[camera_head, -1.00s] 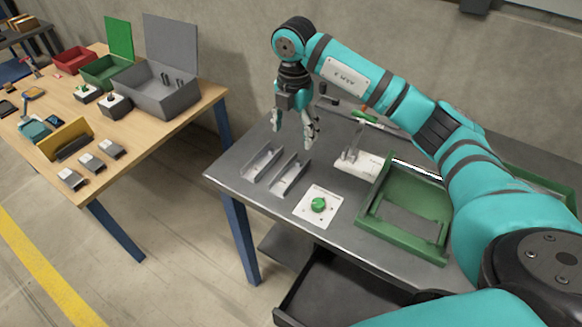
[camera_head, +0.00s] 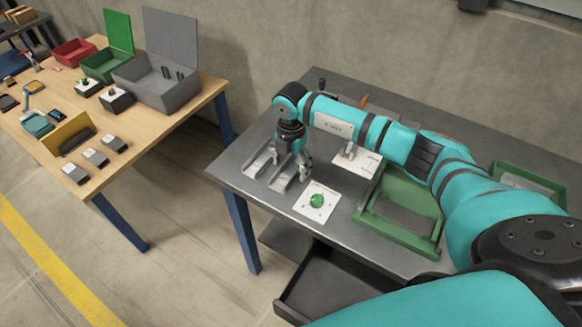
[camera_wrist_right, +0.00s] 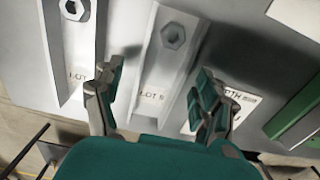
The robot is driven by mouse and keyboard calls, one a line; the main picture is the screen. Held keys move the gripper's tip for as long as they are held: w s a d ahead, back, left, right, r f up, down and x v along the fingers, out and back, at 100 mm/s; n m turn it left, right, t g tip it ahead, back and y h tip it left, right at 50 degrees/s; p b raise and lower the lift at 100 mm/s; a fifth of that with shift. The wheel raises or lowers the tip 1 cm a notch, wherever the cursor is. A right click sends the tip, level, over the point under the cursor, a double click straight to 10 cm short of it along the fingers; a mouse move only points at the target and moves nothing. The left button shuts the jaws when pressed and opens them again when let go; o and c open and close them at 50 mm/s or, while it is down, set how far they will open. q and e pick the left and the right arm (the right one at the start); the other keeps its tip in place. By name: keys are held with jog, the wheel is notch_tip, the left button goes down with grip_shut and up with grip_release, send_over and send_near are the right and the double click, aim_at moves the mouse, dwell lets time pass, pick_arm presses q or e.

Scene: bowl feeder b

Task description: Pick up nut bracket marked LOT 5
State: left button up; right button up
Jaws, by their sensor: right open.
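Two grey metal channel brackets lie side by side on the dark metal table. The nut bracket marked LOT 5 (camera_head: 281,184) is the right one. In the right wrist view this bracket (camera_wrist_right: 158,72) shows a hex nut at its far end and its label at the near end. The left bracket (camera_head: 259,162) also has a nut and a LOT label whose number I cannot read; it also shows in the wrist view (camera_wrist_right: 68,45). My right gripper (camera_head: 291,168) is open above the LOT 5 bracket, its fingers on either side, apart from it. My left gripper is out of view.
A white plate with a green knob (camera_head: 317,200) lies close to the right of the brackets. A green tray (camera_head: 440,228) stands further right. A white block (camera_head: 365,162) is behind. A wooden table (camera_head: 160,130) with bins stands left.

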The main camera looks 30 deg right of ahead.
jog(key=c, duration=1.3)
jog(key=shift+c, duration=0.2)
